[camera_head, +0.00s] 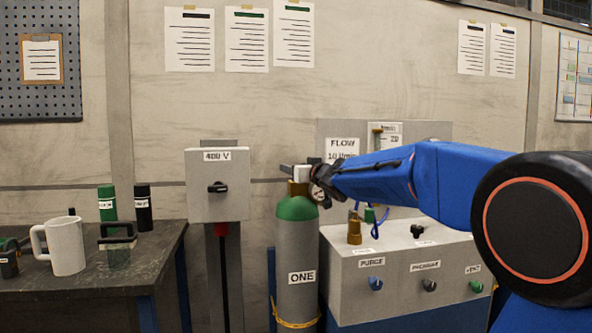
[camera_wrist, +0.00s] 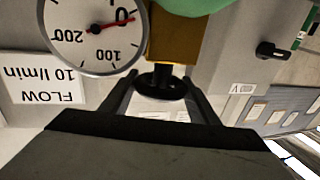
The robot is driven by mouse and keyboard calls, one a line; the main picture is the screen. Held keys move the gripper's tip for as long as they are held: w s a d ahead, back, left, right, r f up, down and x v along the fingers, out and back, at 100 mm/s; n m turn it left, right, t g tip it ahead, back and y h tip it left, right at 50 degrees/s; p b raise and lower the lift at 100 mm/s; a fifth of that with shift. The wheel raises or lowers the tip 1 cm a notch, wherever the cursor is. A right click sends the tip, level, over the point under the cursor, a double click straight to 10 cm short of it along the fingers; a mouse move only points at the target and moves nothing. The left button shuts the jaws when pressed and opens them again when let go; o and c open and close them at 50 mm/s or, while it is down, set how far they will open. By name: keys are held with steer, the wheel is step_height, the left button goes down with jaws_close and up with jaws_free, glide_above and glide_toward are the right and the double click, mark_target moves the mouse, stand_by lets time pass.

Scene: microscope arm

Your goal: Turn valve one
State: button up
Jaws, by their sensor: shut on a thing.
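Cylinder ONE (camera_head: 297,250) stands upright, grey with a green shoulder and a label reading ONE. Its brass valve body (camera_head: 298,188) sits on top, and the same brass valve body shows in the wrist view (camera_wrist: 176,40). The black handwheel of valve one (camera_wrist: 160,90) projects from the brass, between my two fingers. My gripper (camera_wrist: 158,98) is shut on this handwheel, one finger at each side. In the head view my gripper (camera_head: 300,171) is at the cylinder top and hides most of the handwheel.
A round pressure gauge (camera_wrist: 95,32) sits beside the valve, close to my finger. The grey panel (camera_head: 385,275) with PURGE and other knobs stands right of the cylinder. A bench holds a white mug (camera_head: 66,246).

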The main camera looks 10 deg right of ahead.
steer(key=shift+s+f+h, duration=0.1)
steer(key=shift+h, duration=0.2)
steer(key=o, duration=1.1)
steer(key=shift+d, duration=0.1)
steer(key=shift+s, duration=0.1)
steer(key=v, duration=1.7)
steer(key=shift+s, duration=0.15)
